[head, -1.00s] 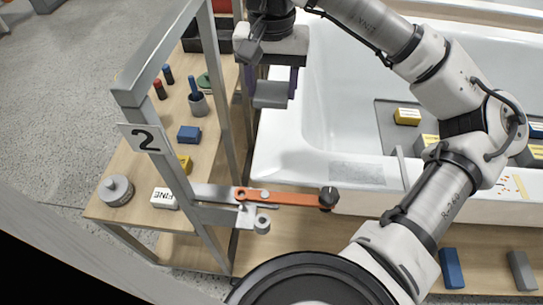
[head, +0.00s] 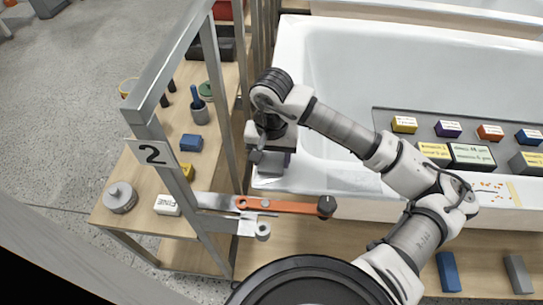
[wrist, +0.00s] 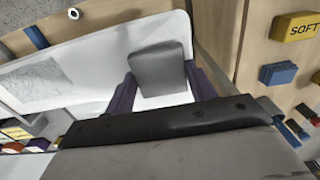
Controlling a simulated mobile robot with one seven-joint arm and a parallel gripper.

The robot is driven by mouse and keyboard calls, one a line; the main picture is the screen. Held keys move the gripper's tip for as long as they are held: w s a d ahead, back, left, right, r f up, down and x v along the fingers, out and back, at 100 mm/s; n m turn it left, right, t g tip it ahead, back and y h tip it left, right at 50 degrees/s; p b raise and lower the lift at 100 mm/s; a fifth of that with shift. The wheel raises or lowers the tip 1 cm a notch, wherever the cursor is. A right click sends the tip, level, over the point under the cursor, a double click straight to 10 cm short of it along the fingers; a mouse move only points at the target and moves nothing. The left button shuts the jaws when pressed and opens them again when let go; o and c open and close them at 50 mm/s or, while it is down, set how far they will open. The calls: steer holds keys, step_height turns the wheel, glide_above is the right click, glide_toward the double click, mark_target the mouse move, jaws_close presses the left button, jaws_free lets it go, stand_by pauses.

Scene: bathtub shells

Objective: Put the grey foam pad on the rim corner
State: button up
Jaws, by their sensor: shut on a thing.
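The grey foam pad (wrist: 158,70) sits between the two purple fingers of my gripper (wrist: 162,92) in the wrist view, and my gripper is shut on it. In the head view my gripper (head: 268,168) is over the near left corner of the white bathtub (head: 330,100), and its body mostly hides the pad. In the wrist view the pad lies over the white rim corner (wrist: 178,30). I cannot tell whether the pad touches the rim.
A metal frame with a "2" plate (head: 152,153) stands left of the corner. An orange lever (head: 265,205) crosses in front of the tub. A dark tray (head: 390,122) with coloured blocks lies in the tub. A wooden bench (head: 140,190) holds a FINE block (head: 167,205).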

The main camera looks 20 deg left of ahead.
mark_target(272, 162)
steer(key=shift+f, duration=0.3)
steer(key=shift+f+b, duration=0.2)
steer(key=shift+b, duration=0.2)
steer(key=o, duration=1)
steer(key=shift+c, duration=0.2)
steer(key=shift+r, duration=0.1)
step_height(272, 162, up, 12)
steer(key=b, duration=0.1)
steer(key=shift+r+b, duration=0.15)
steer(key=shift+b, duration=0.25)
